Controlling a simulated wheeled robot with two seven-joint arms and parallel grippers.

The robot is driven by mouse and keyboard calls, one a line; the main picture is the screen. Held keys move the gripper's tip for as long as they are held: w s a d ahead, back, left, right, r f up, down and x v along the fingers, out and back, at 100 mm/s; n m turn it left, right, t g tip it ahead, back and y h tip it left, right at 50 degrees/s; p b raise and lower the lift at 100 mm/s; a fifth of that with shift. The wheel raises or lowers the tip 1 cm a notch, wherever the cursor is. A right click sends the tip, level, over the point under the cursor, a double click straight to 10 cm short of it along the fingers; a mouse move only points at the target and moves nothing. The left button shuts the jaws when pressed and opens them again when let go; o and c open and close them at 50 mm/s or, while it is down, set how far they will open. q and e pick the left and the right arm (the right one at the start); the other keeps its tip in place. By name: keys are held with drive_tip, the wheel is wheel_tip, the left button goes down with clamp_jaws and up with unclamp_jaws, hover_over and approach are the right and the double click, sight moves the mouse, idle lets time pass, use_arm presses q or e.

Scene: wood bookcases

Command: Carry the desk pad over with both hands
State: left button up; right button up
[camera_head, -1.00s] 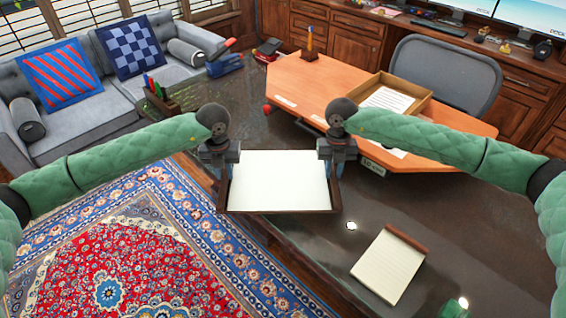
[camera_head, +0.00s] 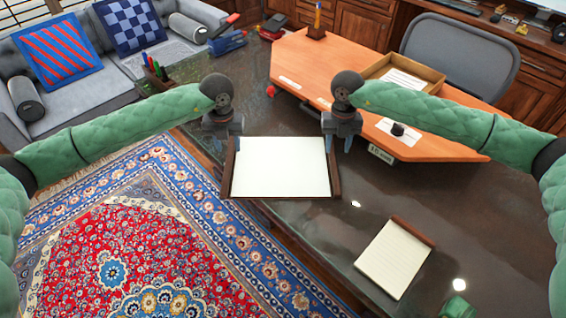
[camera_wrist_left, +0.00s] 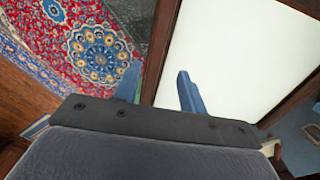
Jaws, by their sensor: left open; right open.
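The desk pad (camera_head: 281,168) is a white sheet with dark wooden rails on its left and right sides. In the head view it lies across the left edge of the dark glossy desk; I cannot tell if it rests fully on it. My left gripper (camera_head: 222,146) is open at the pad's left rail. In the left wrist view its blue fingers (camera_wrist_left: 158,88) stand apart, with the rail (camera_wrist_left: 162,45) running between them and the white sheet beyond. My right gripper (camera_head: 338,143) is open at the far end of the right rail, its fingers apart.
A lined notepad (camera_head: 394,260) with a brown top strip lies on the dark desk (camera_head: 480,235), right of the pad. An orange desktop (camera_head: 340,62) with a wooden tray (camera_head: 412,72) is behind. A patterned rug (camera_head: 110,245) covers the floor at left.

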use_arm(q)
wheel_tip(320, 180, up, 11)
drive_tip(key=shift+w, duration=0.25)
use_arm(e)
wheel_tip(320, 180, up, 12)
drive_tip(key=w, duration=0.1)
drive_tip(key=shift+w, duration=0.3)
use_arm(q)
drive_tip(key=shift+r, duration=0.1)
use_arm(e)
drive_tip(key=shift+f, duration=0.1)
idle(0.4)
